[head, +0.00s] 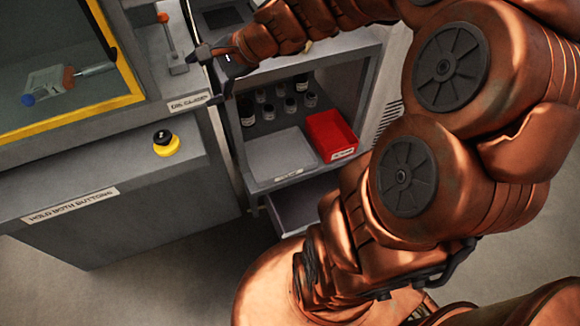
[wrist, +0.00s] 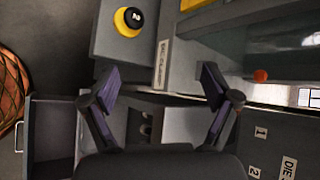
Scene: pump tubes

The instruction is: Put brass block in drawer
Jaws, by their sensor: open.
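A grey drawer (head: 290,212) stands pulled out low under the open shelf cabinet. My arm hides part of it, and the part of its inside that shows looks empty. In the wrist view an open grey compartment with a handle, probably this drawer (wrist: 52,130), lies at the left. My gripper (head: 210,74) is open near the upper left corner of the cabinet, beside the machine's edge. In the wrist view my gripper (wrist: 160,84) has its fingers wide apart with nothing between them.
The cabinet shelf holds a red bin (head: 330,134), a pale tray (head: 279,154) and several dark bottles (head: 268,111). The machine at the left has a yellow-ringed button (head: 166,146), an orange-knobbed lever (head: 171,44) and a yellow-framed window (head: 118,99). Floor shows below the machine.

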